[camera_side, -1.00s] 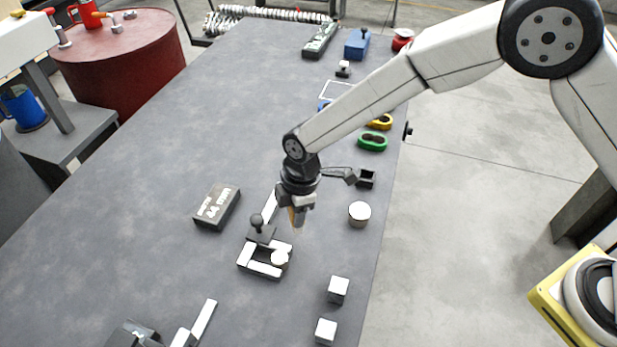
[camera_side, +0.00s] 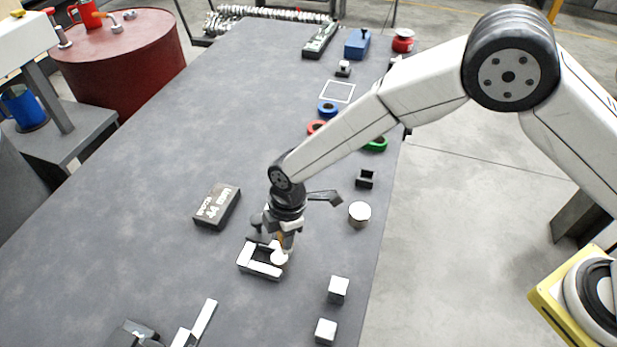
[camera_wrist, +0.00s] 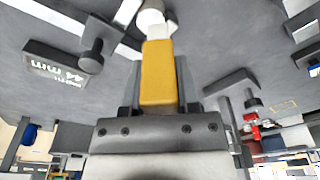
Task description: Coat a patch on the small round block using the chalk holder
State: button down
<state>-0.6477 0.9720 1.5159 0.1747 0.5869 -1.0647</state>
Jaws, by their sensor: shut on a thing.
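My gripper (camera_side: 283,232) is shut on the chalk holder, which has a yellow-orange body (camera_wrist: 158,75) and a white tip (camera_wrist: 159,33). The small round block (camera_side: 279,259) is pale and sits at the open corner of a white-edged fixture (camera_side: 262,270) on the bench. It also shows at the top of the wrist view (camera_wrist: 151,16). The holder points at the block, and its tip is at or very near it; I cannot tell whether they touch. My gripper hides part of the fixture and its dark knob in the side view.
A dark labelled box (camera_side: 217,206) lies left of the fixture. A larger round block (camera_side: 359,213) and a small black holder (camera_side: 366,179) stand to the right. Two cubes (camera_side: 338,289) (camera_side: 326,330) sit front right. The bench's left middle is clear.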

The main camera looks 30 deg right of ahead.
notch_tip(320, 180, down, 3)
jog(key=shift+f, duration=0.15)
jog(key=shift+w+a+f, duration=0.15)
jog(key=shift+f, duration=0.2)
jog(key=shift+s+d, duration=0.2)
jog(key=shift+d, duration=0.05)
jog(key=shift+r, duration=4.05)
jog(key=shift+w, duration=0.1)
